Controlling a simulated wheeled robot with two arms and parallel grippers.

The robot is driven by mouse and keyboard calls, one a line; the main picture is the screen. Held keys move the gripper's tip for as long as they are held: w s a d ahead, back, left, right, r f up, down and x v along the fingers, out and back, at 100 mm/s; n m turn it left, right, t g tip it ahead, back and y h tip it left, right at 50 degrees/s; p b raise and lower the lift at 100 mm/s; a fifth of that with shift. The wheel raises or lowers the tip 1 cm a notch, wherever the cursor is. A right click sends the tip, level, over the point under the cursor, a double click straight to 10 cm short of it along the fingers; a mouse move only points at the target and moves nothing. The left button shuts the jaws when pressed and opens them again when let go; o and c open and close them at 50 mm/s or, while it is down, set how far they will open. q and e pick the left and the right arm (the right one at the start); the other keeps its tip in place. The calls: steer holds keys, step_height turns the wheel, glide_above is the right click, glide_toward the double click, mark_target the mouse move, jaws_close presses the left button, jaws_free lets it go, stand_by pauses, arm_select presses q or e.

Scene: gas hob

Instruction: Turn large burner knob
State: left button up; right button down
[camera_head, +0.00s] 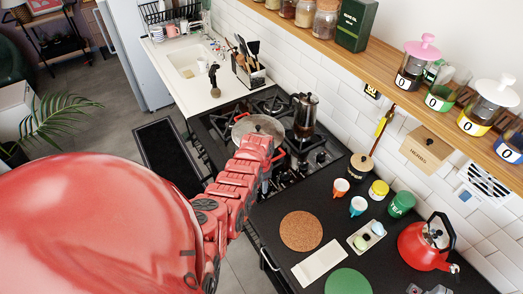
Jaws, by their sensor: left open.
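The black gas hob (225,112) is set in the counter near the middle of the view. A pot with a light lid (262,124) stands on its left part and a metal moka pot (305,113) stands toward the back. Small dark knobs (321,157) seem to show along the hob's right side; I cannot tell which is the large burner's. My left gripper (272,166) is open over the front of the hob, beside the pot in the picture. My red arm hides part of the hob front, and contact with a knob cannot be seen. My right gripper is out of view.
Right of the hob, the dark counter holds a cork mat (301,230), small cups (358,206), a green tin (401,204) and a red kettle (424,247). A wooden shelf (390,87) with jars runs along the wall. A sink (188,62) lies behind left.

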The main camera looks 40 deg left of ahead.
arm_select(q)
jaws_close()
steer(key=n+b, duration=0.3)
steer(key=shift+d+f+n, duration=0.3)
steer(key=n+b, duration=0.1)
steer(key=b, duration=0.1)
steer(key=n+b, duration=0.1)
steer(key=n, duration=0.1)
steer(key=shift+d+r+b, duration=0.15)
steer(key=shift+d+b, duration=0.1)
steer(key=shift+b, duration=0.1)
steer(key=shift+r+n, duration=0.1)
steer(key=shift+n, duration=0.3)
jaws_free()
